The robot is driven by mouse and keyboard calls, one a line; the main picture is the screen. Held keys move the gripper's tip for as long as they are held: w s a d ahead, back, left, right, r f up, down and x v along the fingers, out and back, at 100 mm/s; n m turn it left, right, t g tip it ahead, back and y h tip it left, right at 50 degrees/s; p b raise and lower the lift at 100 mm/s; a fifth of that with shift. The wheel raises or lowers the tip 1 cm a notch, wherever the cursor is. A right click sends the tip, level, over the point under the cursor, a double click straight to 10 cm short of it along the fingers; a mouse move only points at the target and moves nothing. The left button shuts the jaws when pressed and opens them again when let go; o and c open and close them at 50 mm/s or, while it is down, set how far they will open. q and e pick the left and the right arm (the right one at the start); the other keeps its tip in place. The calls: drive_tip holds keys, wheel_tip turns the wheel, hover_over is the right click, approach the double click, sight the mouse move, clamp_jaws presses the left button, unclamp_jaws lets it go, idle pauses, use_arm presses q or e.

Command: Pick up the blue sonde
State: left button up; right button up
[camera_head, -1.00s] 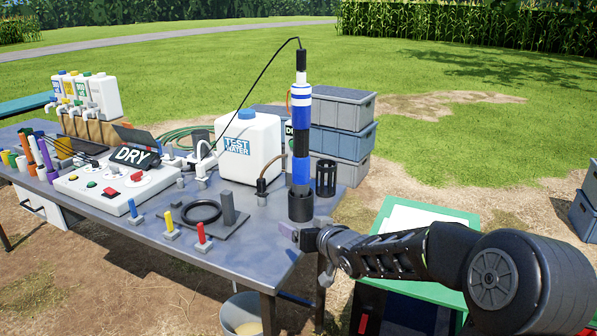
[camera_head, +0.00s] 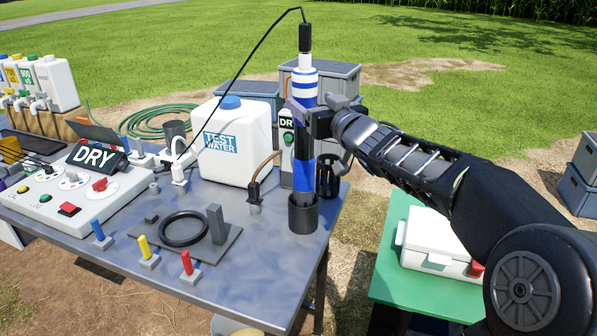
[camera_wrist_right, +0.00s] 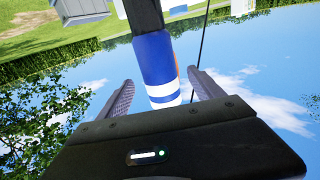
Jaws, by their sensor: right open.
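The blue sonde (camera_head: 303,174) stands upright in a black cup (camera_head: 303,213) at the table's right edge. It has blue, white and black bands, and a black cable leaves its top. My right gripper (camera_head: 312,115) is at the sonde's upper half, with its jaws open. In the right wrist view the sonde (camera_wrist_right: 155,62) lies between the two open fingers of the right gripper (camera_wrist_right: 157,95), with a gap visible on each side. My left gripper is not in view.
A white TEST WATER jug (camera_head: 236,145) stands left of the sonde. A dark slotted cylinder (camera_head: 327,178) is close on its right. A base plate with a black ring (camera_head: 184,229) and colored pegs lie in front. Grey crates (camera_head: 335,82) stand behind.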

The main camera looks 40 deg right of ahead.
drive_tip(key=shift+s+r, duration=0.1)
drive_tip(key=shift+s, duration=0.1)
drive_tip(key=shift+w+d, duration=0.15)
drive_tip(key=shift+w, duration=0.55)
drive_tip(key=shift+w+d, duration=0.1)
drive_tip(key=shift+w, duration=0.6)
drive_tip(key=w, duration=0.2)
drive_tip(key=w+d, duration=0.1)
drive_tip(key=w, duration=0.2)
drive_tip(key=shift+w, duration=0.1)
clamp_jaws()
idle(0.3)
